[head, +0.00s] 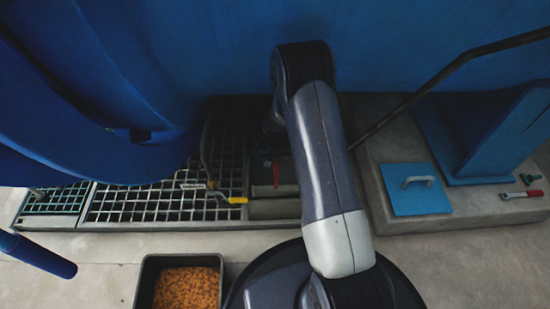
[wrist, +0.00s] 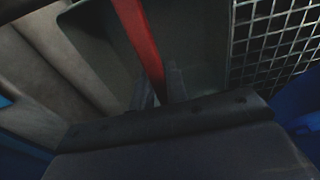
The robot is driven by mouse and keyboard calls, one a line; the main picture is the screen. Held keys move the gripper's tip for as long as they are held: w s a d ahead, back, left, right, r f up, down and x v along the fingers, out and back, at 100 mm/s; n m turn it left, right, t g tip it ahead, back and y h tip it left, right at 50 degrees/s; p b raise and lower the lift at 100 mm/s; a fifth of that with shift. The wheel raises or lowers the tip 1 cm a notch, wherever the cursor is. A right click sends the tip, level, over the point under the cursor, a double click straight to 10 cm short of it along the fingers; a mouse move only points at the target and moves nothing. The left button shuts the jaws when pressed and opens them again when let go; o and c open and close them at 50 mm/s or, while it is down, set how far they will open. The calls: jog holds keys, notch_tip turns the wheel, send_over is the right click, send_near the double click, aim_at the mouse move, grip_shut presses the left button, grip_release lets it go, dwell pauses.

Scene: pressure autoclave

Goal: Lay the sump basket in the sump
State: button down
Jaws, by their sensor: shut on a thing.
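The sump basket's red handle (wrist: 140,40) runs up the wrist view, and my gripper (wrist: 160,85) is shut on it. Grey walls and a grey floor (wrist: 200,45) lie around the handle; I cannot tell how much is basket and how much is sump. In the head view the red handle (head: 275,173) is a short red strip over the dark sump opening (head: 262,190), at the right end of the floor grating. My arm partly covers this spot, and my gripper is not clear there. Whether the basket touches the sump floor is hidden.
The grating (head: 150,203) borders the opening on the left, with yellow-handled valve pipework (head: 237,200) above it. A blue plate with a handle (head: 415,190) lies on the concrete plinth at right, near a red-handled tool (head: 520,194). A bin of orange pellets (head: 187,287) stands in front.

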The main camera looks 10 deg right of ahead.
aim_at(281, 180)
jog(key=shift+f+b, duration=0.9)
jog(key=shift+f, duration=0.75)
notch_tip(281, 180, down, 11)
jog(key=shift+r, duration=0.2)
dwell(3.3)
jog(key=c, duration=1.3)
grip_release()
jog(key=r+p, duration=0.1)
jog(key=r, duration=0.2)
jog(key=s+r+p, duration=0.1)
jog(key=r+p, duration=0.1)
jog(key=r, duration=0.2)
jog(key=r+p, duration=0.2)
jog(key=r, duration=0.1)
jog(key=shift+s+a+r, duration=0.2)
jog(key=shift+s+r, duration=0.1)
jog(key=shift+r, duration=0.1)
jog(key=f+b, duration=0.1)
jog(key=f, duration=0.2)
jog(key=w+f+b, duration=0.1)
jog(key=f+b, duration=0.1)
jog(key=f, duration=0.2)
jog(key=f+b, duration=0.2)
jog(key=f, duration=0.1)
jog(key=shift+w+d+f, duration=0.15)
jog(key=shift+w+d, duration=0.05)
jog(key=shift+w, duration=0.15)
jog(key=shift+r, duration=0.35)
